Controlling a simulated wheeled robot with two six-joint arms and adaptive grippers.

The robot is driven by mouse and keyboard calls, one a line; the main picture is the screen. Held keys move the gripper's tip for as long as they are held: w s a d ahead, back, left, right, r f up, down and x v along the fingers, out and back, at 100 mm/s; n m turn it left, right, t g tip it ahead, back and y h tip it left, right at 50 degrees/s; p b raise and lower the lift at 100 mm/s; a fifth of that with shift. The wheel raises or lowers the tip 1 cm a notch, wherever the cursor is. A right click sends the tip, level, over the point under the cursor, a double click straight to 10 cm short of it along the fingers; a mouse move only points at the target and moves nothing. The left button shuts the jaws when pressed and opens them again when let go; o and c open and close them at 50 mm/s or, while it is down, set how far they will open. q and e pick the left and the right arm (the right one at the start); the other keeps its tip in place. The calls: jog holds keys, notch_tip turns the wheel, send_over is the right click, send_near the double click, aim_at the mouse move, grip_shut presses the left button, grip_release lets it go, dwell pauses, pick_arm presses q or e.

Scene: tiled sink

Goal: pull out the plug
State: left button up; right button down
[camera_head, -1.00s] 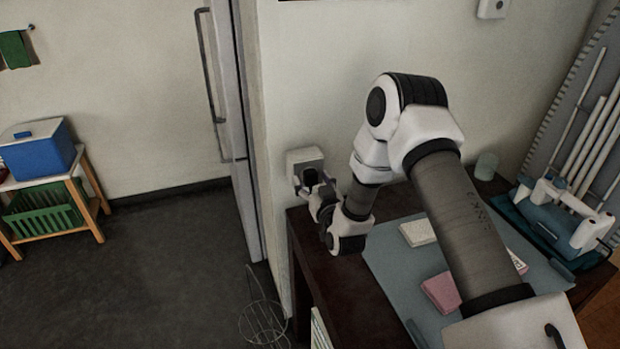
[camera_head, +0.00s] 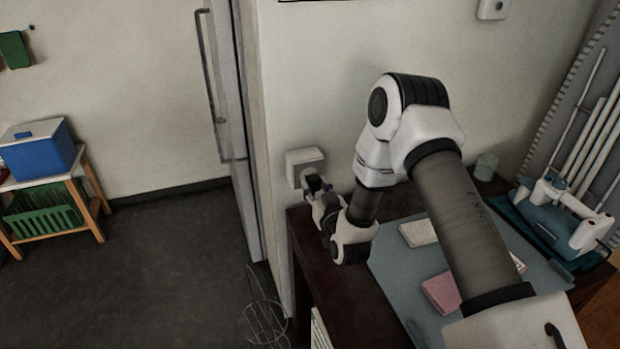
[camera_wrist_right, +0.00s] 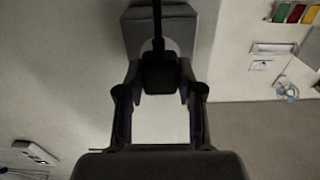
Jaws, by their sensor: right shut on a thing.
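The wall socket is a pale box (camera_head: 303,158) on the wall above the dark table's left end. In the right wrist view its grey box (camera_wrist_right: 185,30) shows beyond the fingers. The dark plug (camera_wrist_right: 159,73) sits between my right gripper's fingertips, with its black cord running up across the box. My right gripper (camera_head: 311,184) is shut on the plug just in front of and below the box; it also shows in the right wrist view (camera_wrist_right: 160,84). The plug's pins are hidden, so I cannot tell whether they are in the socket. My left gripper is out of view.
The dark table (camera_head: 302,238) below the arm holds a blue-grey mat (camera_head: 385,267), a pale block (camera_head: 418,233) and a pink block (camera_head: 440,292). A wire basket (camera_head: 263,318) stands on the floor. The floor at left is open.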

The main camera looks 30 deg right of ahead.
aim_at(315, 186)
jog(key=shift+v, duration=1.95)
